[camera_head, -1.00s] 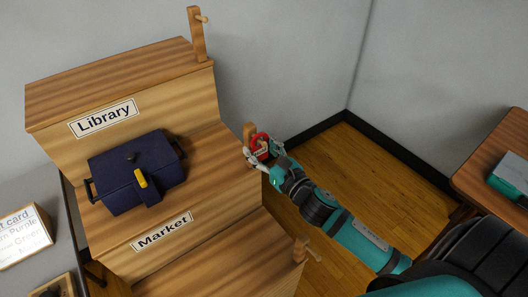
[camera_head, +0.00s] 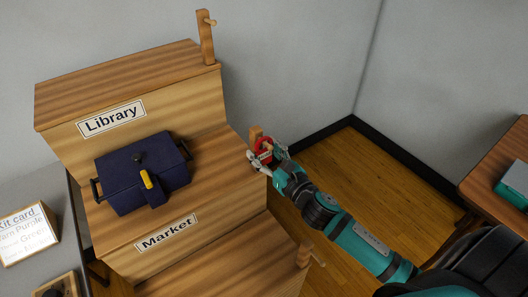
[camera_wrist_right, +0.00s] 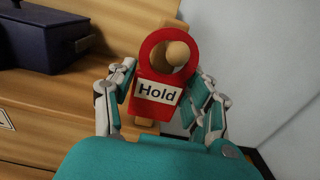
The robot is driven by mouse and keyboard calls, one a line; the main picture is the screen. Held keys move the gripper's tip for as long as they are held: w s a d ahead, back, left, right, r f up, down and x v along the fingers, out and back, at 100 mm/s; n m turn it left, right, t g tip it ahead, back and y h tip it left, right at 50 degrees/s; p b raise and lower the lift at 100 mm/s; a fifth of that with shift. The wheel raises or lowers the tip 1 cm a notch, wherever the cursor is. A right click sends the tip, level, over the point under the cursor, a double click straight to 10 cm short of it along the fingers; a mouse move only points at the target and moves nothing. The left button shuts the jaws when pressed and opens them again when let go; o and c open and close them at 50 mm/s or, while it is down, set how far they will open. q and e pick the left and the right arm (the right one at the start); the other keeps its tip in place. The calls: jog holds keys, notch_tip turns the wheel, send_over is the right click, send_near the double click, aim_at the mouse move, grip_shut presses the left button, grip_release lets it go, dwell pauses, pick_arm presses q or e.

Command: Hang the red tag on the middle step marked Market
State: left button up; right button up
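The red tag (camera_wrist_right: 155,113), with a ring top and a white "Hold" label, is between the fingers of my right gripper (camera_wrist_right: 165,68). The fingers lie against its two side edges. The round peg end (camera_wrist_right: 177,53) shows inside the tag's ring; I cannot tell how far it passes through. The wooden post (camera_head: 256,132) of this peg stands at the right end of the middle step, behind the tag. The tag also shows in the head view (camera_head: 264,148), partly covered by my right gripper (camera_head: 267,158). The Market label (camera_head: 166,232) is on the middle step's front. My left gripper is out of view.
A dark blue box (camera_head: 125,180) with a yellow clasp sits on the middle step. The top step has a Library label (camera_head: 111,118) and its own peg post (camera_head: 206,38). A lower peg (camera_head: 304,252) stands at right. A card (camera_head: 25,234) is at left.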

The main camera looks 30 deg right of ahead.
jog(key=o, duration=0.4)
jog(key=s, duration=0.4)
jog(key=s+d, duration=0.1)
jog(key=s, duration=0.7)
jog(key=shift+d, duration=0.35)
